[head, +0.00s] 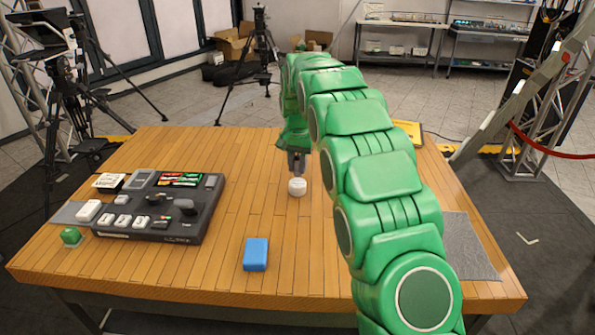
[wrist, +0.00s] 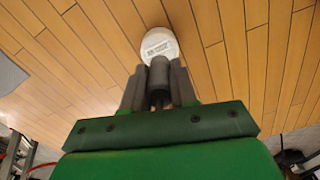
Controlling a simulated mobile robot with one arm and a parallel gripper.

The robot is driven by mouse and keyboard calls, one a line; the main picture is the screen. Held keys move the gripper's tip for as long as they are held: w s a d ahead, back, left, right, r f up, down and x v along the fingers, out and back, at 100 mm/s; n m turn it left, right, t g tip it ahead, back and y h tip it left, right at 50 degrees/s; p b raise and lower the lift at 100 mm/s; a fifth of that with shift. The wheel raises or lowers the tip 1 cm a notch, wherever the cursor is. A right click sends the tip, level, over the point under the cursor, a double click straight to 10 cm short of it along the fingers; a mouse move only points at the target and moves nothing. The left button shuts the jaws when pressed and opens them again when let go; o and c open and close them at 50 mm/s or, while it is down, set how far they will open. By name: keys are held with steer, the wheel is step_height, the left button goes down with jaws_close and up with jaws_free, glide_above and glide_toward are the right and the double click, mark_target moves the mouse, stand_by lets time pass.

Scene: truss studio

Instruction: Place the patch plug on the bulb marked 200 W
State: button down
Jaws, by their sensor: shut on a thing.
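My gripper (head: 296,163) points down over the middle of the wooden table; in the wrist view its two grey fingers (wrist: 157,88) are closed around a dark grey cylinder, which I take for the patch plug (wrist: 158,73). A round white piece with small dark print, perhaps the bulb (head: 297,187), is directly below the fingers in the head view. It also shows in the wrist view (wrist: 158,43), just beyond the plug's tip. Its print is too blurred to read. I cannot tell whether plug and white piece touch.
A dark grey console (head: 160,207) with white switches, knobs and red and green labels stands on the left. A green button-like piece (head: 71,236) is at its near left. A blue block (head: 255,254) lies near the front edge. A grey mat (head: 468,250) is at right.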

mark_target(297, 159)
steer(key=shift+f, duration=1.15)
steer(key=shift+f, duration=0.1)
steer(key=c, duration=0.9)
jaws_free()
step_height(297, 159, up, 11)
steer(key=shift+r, duration=0.6)
steer(key=shift+s, duration=0.1)
